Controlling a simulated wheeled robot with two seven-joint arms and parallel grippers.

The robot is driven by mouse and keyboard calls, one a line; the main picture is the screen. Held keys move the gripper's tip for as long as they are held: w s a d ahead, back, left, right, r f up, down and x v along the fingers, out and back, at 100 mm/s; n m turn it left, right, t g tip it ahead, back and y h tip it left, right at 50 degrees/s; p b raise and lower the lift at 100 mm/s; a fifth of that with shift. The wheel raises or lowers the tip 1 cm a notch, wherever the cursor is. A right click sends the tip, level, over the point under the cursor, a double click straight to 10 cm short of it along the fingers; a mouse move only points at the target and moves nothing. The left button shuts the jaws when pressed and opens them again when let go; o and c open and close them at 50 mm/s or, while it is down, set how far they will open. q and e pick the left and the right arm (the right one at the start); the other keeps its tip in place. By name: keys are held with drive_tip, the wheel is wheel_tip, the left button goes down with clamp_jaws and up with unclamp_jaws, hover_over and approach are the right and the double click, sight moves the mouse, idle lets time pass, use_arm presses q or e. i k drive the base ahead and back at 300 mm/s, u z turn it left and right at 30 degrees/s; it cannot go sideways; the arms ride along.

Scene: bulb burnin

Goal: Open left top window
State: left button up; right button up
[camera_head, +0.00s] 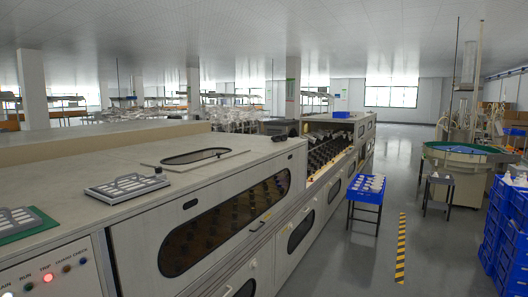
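A long beige machine (70,165) runs from the near left into the distance. Its upper side has a large dark oval window (200,238) with a small handle (259,222) below the glass; this window looks shut. A flat panel with a smaller oval window (196,157) lies on the machine's top and also looks closed. Smaller oval windows (301,231) line the lower side. Farther along, an upper section (325,150) stands open, showing rows of dark holders. Neither of my grippers is in view.
A control panel (60,275) with a lit red button is at the near left. White trays (127,187) lie on top. A blue-topped stand (368,190) stands beside the machine's far part. Blue crates (505,235) are stacked at right.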

sight(180, 167)
drive_tip(key=z, duration=0.7)
drive_tip(key=i, duration=1.65)
drive_tip(key=u, duration=0.95)
drive_tip(key=i, duration=0.9)
drive_tip(key=u, duration=0.95)
